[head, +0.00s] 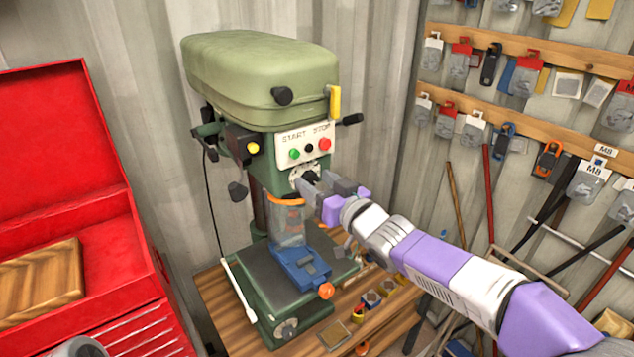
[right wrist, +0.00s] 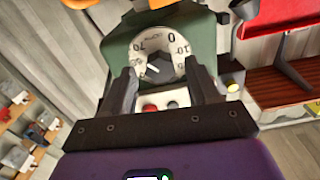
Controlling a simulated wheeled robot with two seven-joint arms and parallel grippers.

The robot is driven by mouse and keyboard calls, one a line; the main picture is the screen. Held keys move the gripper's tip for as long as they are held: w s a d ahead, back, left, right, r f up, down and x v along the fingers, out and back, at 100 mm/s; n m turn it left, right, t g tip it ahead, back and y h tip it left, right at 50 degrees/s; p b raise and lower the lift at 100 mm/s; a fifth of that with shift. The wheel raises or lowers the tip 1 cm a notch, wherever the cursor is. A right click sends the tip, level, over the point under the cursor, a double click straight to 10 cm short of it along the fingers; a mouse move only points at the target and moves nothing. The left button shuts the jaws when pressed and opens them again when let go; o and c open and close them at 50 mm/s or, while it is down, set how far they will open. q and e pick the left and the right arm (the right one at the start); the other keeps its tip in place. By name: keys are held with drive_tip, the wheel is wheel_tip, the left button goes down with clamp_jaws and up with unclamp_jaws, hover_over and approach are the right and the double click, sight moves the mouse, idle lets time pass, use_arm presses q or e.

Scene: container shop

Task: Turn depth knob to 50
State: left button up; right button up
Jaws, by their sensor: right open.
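The depth knob (right wrist: 160,66) is dark, in a pale round numbered dial (right wrist: 150,42) on the green drill press (head: 262,80). In the right wrist view the 0 and 70 are readable. A white pointer mark on the knob points to the lower left, past the 70; its exact number is hidden or too small. My right gripper (head: 318,187) is open just in front of the dial. Its dark fingers (right wrist: 163,78) stand either side of the knob, with visible gaps; I cannot tell whether the tips touch it. My left gripper is not in view.
Green, black and red buttons sit on the START/STOP panel (head: 305,146) above the dial. A clear guard (head: 288,225) and blue vise (head: 298,265) are below. A red toolbox (head: 110,215) stands left, and a tool wall (head: 520,55) is right.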

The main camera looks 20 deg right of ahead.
drive_tip(key=shift+w+a, duration=0.1)
drive_tip(key=shift+w, duration=0.05)
drive_tip(key=c, duration=1)
drive_tip(key=shift+c, duration=0.2)
drive_tip(key=n+b, duration=0.2)
drive_tip(key=n, duration=0.1)
drive_tip(key=shift+f+n+b, duration=0.1)
drive_tip(key=shift+n+b, duration=0.25)
drive_tip(key=shift+n, duration=0.05)
drive_tip(key=n+b, duration=0.1)
drive_tip(key=n, duration=0.2)
drive_tip(key=shift+n+b, duration=0.3)
drive_tip(key=shift+n, duration=0.1)
drive_tip(key=n+b, duration=0.1)
drive_tip(key=n, duration=0.3)
drive_tip(key=shift+a, duration=0.1)
drive_tip(key=shift+n+b, duration=0.7)
drive_tip(key=shift+n, duration=1.3)
